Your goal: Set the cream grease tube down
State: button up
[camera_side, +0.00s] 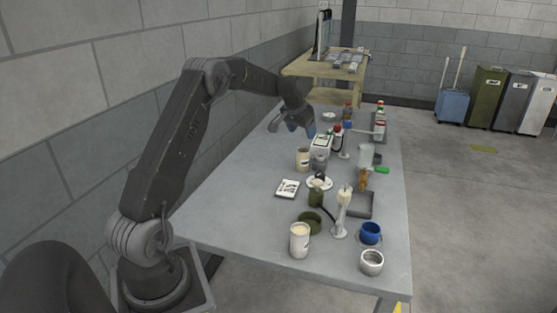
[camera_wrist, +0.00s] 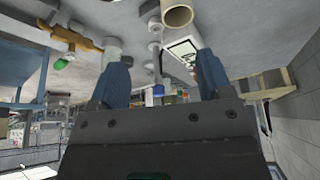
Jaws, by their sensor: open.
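My gripper (camera_side: 293,129) is open and empty above the far left part of the table. In the wrist view its two blue fingers (camera_wrist: 162,78) are spread apart with nothing held between them. A cream cylinder (camera_side: 302,159) stands on the table, nearer the side camera than my gripper. What looks like the same cylinder is cut by the top edge of the wrist view (camera_wrist: 178,13). A cream-topped slim item (camera_side: 344,196) stands upright on a pale round-footed stand (camera_side: 339,231). I cannot tell for certain which cream item is the grease tube.
A cream can (camera_side: 300,240), blue cup (camera_side: 370,233) and pale jar (camera_side: 372,262) stand at the near end. A grey tray (camera_side: 360,205), a white printed card (camera_side: 287,188) and several bottles crowd the middle and right. The table's left strip (camera_side: 225,195) is clear.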

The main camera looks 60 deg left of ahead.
jog(key=s+d+r+m, duration=0.1)
jog(key=s+d+r, duration=0.25)
jog(key=d, duration=0.35)
jog(key=s+d+r, duration=0.3)
jog(key=d+r, duration=0.2)
jog(key=d, duration=0.3)
jog(key=s+d+r+m, duration=0.1)
jog(key=s+d+r, duration=0.2)
jog(key=d+r, duration=0.3)
jog(key=s+d+f+m, duration=0.1)
jog(key=s+d, duration=0.6)
jog(key=s, duration=0.3)
jog(key=s+d+f+m+t+h, duration=0.1)
jog(key=s+d+f, duration=0.1)
jog(key=s+d, duration=0.6)
jog(key=s, duration=0.3)
jog(key=shift+s+d+f+h, duration=0.2)
jog(key=shift+h, duration=0.1)
jog(key=shift+o, duration=0.4)
jog(key=shift+s+d+f, duration=0.15)
jog(key=shift+s+f, duration=0.1)
jog(key=shift+s, duration=0.2)
